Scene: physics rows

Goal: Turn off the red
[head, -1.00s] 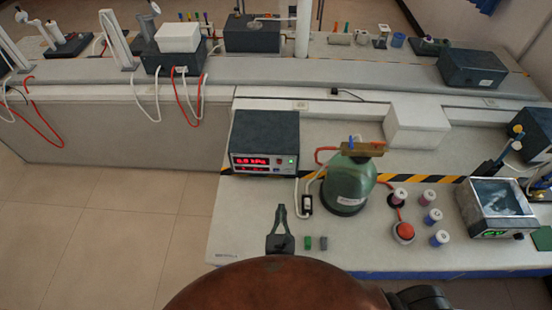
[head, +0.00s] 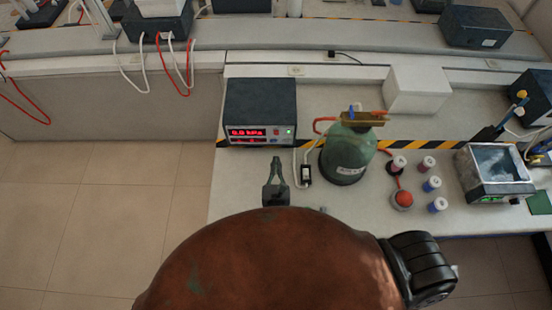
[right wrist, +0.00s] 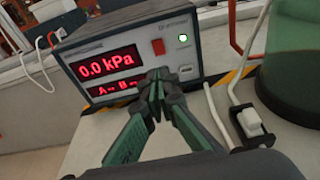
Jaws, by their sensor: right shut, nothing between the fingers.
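My right gripper (head: 273,160) is shut and empty, just in front of the meter's lower edge. In the right wrist view its fingertips (right wrist: 160,76) are below the red switch; whether they touch the panel I cannot tell. A red push button (head: 403,198) sits farther right on the bench. My left gripper is not in view.
A green bottle (head: 347,155) with orange tubing stands right of the meter. A white inline cable switch (right wrist: 250,122) lies beside the gripper. Several small capped bottles (head: 431,184) and a metal bath (head: 495,172) are at the right. A white box (head: 417,90) stands behind.

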